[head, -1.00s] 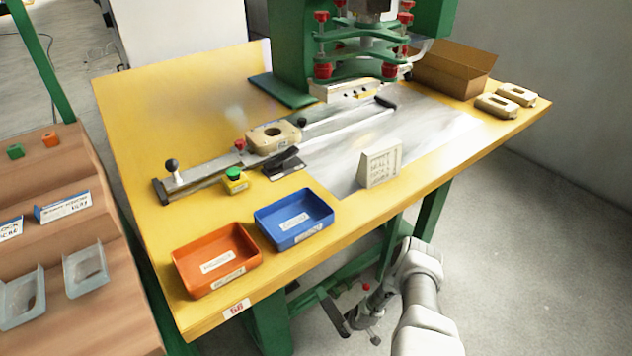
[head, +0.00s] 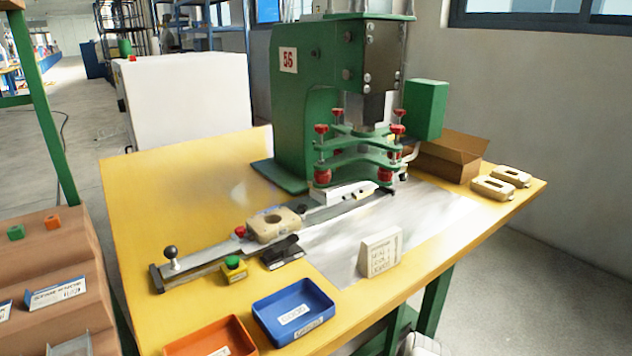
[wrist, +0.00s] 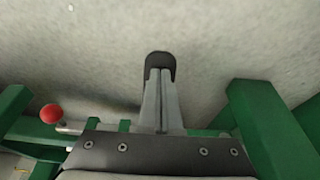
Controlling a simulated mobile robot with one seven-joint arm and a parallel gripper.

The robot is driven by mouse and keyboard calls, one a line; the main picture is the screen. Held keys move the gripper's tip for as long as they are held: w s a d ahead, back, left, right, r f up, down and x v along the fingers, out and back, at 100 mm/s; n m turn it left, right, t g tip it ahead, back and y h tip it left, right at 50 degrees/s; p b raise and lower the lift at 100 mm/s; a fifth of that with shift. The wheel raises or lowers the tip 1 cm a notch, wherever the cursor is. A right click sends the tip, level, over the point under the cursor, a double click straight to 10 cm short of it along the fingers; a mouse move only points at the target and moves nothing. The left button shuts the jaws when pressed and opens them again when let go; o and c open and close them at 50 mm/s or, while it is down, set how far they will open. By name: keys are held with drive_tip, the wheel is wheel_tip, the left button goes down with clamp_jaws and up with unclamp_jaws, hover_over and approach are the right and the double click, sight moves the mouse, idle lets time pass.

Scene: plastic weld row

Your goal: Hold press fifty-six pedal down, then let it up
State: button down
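Press 56 (head: 302,110) stands green at the back of the yellow table, with its number on a white plate. A black pad, which looks like the pedal (wrist: 161,57), shows right at the fingertips. Whether they touch, and how far it is pressed, I cannot tell. The head view does not show the pedal or my gripper.
Green frame bars (wrist: 265,125) stand close on both sides, with a red ball knob (wrist: 51,113) at left. On the table are a blue tray (head: 293,310), an orange tray (head: 210,338), a sign block (head: 380,252) and a cardboard box (head: 450,157).

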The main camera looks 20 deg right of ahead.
idle(0.4)
drive_tip(key=shift+w+r+p, duration=0.1)
drive_tip(key=shift+r+p, duration=1.75)
drive_tip(key=shift+r, duration=0.8)
drive_tip(key=shift+r+p, duration=0.55)
drive_tip(key=shift+r, duration=0.3)
